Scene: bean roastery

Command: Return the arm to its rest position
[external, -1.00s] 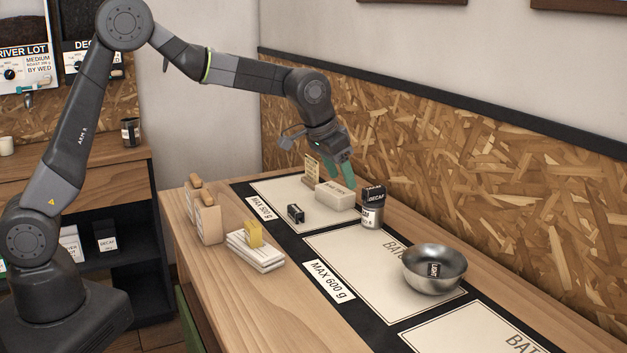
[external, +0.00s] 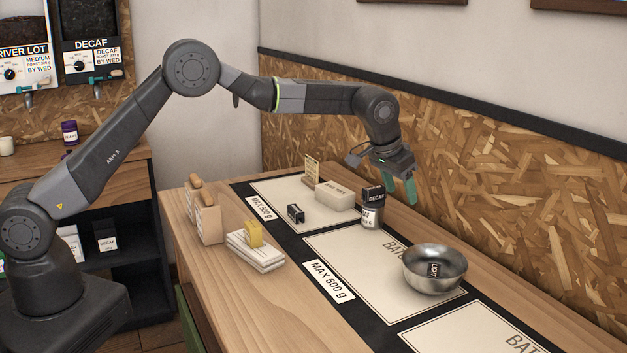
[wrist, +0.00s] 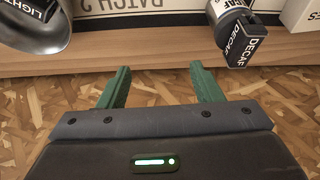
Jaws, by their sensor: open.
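My gripper (external: 402,196) is open, its two green fingers pointing down, above the back part of the counter. It is to the right of and apart from the silver canister (external: 370,214) with the black DECAF tag (external: 373,193) on top. In the wrist view, the gripper (wrist: 161,70) has nothing between its fingers. The DECAF tag (wrist: 240,42) is ahead on the right there, and the metal bowl (wrist: 42,35) is at the upper left.
The bowl (external: 434,280) holds a dark tag and stands on the middle mat (external: 340,262). A cream block (external: 335,196), a small black tag (external: 296,213), paper bags (external: 208,222) and stacked cards (external: 255,252) stand further left. The chipboard wall (external: 500,190) is close behind my gripper.

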